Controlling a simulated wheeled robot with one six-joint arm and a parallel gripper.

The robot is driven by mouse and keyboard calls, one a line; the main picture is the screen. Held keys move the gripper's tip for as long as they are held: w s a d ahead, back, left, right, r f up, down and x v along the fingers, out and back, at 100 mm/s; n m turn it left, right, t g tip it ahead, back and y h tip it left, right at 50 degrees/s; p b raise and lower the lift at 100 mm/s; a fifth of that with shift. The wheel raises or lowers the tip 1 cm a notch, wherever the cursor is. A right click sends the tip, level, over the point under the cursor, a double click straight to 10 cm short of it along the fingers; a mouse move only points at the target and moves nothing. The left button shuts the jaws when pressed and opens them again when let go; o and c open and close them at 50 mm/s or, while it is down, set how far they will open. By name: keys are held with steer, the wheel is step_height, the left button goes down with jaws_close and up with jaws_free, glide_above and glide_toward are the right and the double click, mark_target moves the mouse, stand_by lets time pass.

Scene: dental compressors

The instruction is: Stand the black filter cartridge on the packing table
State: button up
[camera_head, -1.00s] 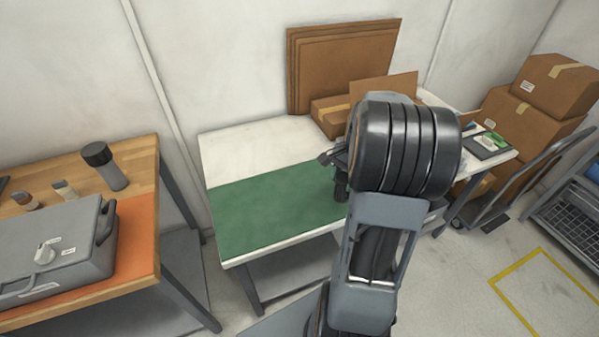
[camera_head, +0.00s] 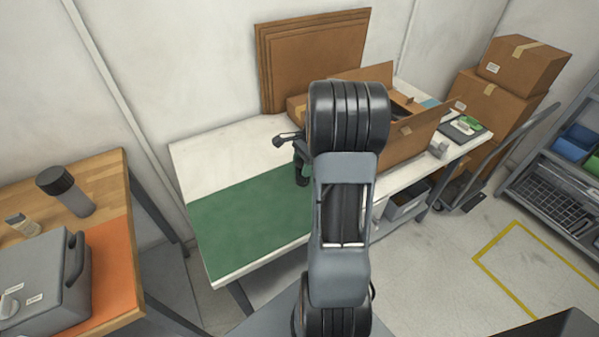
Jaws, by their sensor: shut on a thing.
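The packing table (camera_head: 196,155) has a white top with a green mat (camera_head: 245,222) on its front left part. My gripper (camera_head: 299,158) is over the table, at the right end of the mat, mostly hidden by my arm. It is shut on a dark upright piece, which I take as the black filter cartridge (camera_head: 303,178). Only part of the cartridge shows. I cannot tell whether its lower end touches the table.
An open carton (camera_head: 412,135) stands on the table right of my arm, with flat cardboard (camera_head: 312,58) behind. A wooden bench (camera_head: 110,178) at left holds a grey case (camera_head: 40,275) and a black-capped grey cylinder (camera_head: 66,190). The mat's left part is clear.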

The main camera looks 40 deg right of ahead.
mark_target(299, 173)
steer(key=shift+w+a+f, duration=0.15)
steer(key=shift+w+f, duration=0.45)
steer(key=shift+f, duration=0.15)
steer(key=shift+w+f, duration=0.2)
steer(key=shift+f, duration=1.5)
steer(key=shift+f, duration=0.15)
steer(key=o, duration=0.9)
